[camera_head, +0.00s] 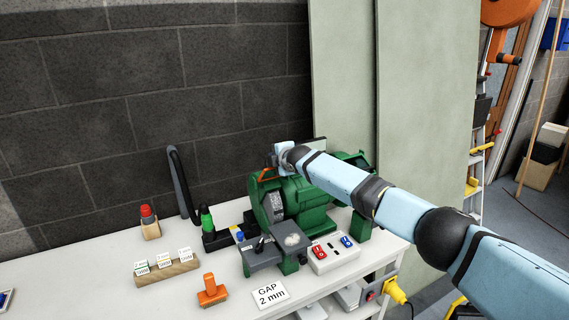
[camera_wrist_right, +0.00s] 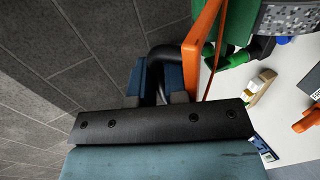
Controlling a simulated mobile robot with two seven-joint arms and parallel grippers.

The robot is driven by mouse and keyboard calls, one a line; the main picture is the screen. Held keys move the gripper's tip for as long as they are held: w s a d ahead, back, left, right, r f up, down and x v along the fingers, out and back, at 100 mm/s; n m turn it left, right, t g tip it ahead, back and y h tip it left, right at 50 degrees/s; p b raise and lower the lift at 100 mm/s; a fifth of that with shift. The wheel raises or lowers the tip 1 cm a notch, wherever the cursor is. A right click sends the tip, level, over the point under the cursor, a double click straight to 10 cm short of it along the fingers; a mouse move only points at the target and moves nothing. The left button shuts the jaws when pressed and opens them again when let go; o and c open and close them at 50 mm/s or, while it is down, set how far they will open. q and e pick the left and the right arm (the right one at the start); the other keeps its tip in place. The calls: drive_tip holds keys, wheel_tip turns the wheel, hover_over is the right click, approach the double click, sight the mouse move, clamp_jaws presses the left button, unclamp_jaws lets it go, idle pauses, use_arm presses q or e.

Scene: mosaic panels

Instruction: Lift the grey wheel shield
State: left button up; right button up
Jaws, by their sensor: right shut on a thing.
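The green bench grinder (camera_head: 312,218) stands on the white bench. Its grey wheel (camera_head: 275,206) faces the front left and shows at the top of the wrist view (camera_wrist_right: 290,18). In the wrist view the shield (camera_wrist_right: 196,48) runs close along the fingers. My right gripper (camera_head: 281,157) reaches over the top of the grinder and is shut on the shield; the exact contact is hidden. My left gripper is not in view.
A switch box (camera_head: 333,256), a "GAP 2 mm" card (camera_head: 271,294), an orange tool (camera_head: 211,292) and a labelled wooden block (camera_head: 165,272) lie in front and to the left. A black curved pipe (camera_head: 182,185) rises left of the grinder. Behind are a dark block wall and pale panels.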

drive_tip(key=shift+o, duration=0.2)
drive_tip(key=shift+w+a+r, duration=0.15)
drive_tip(key=shift+w+r, duration=0.1)
drive_tip(key=shift+r, duration=0.25)
drive_tip(key=shift+o, duration=0.2)
drive_tip(key=shift+o, duration=1.3)
drive_tip(key=shift+f, duration=0.1)
drive_tip(key=shift+s, duration=0.1)
